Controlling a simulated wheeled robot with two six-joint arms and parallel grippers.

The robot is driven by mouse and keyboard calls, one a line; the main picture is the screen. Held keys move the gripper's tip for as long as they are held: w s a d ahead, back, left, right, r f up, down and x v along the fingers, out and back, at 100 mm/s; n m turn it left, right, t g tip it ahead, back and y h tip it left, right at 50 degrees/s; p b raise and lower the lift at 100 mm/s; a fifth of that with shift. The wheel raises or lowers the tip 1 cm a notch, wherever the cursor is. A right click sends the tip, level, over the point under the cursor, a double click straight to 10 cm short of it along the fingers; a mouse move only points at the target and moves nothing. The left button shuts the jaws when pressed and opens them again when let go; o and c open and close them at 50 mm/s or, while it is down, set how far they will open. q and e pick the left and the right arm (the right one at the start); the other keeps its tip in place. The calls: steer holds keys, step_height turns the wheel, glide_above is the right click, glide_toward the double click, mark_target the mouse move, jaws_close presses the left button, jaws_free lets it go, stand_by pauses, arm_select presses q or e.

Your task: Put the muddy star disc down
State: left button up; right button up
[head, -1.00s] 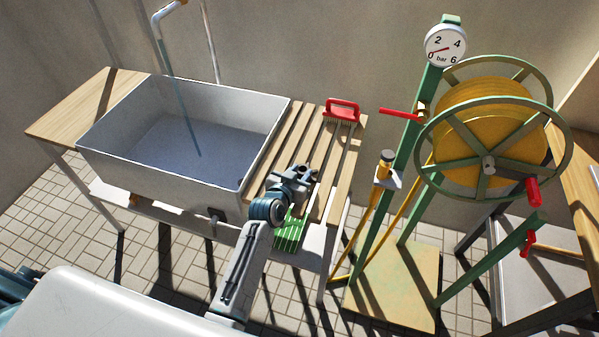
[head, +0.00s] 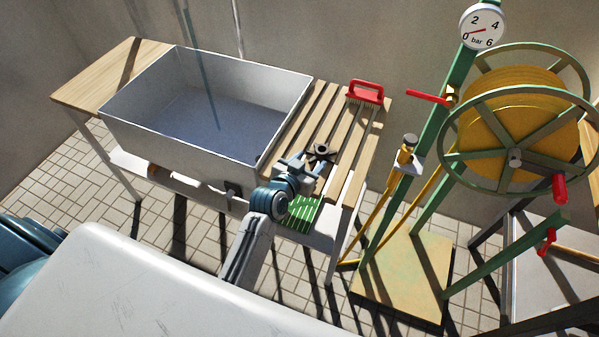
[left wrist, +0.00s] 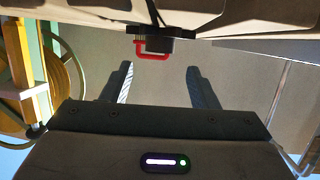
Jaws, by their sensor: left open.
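The muddy star disc (head: 322,152) is dark brown and lobed, and lies on the wooden slats (head: 352,166) right of the sink. My left gripper (head: 307,163) is open, low beside the disc on its near side, with its fingers pointing toward it. In the left wrist view the open fingers (left wrist: 160,80) have nothing between them. A dark piece that looks like the disc, edge-on (left wrist: 172,45), shows beyond the fingertips against the slats. My right gripper is not in view.
A red-handled brush (head: 366,91) stands at the back of the slats. A grey sink (head: 180,150) with water is to the left. A hose reel (head: 515,125) with green frame stands to the right.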

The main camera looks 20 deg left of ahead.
arm_select(q)
steer(key=d+v, duration=0.1)
steer(key=v, duration=0.5)
steer(key=shift+a+b, duration=0.35)
steer(key=shift+a, duration=0.15)
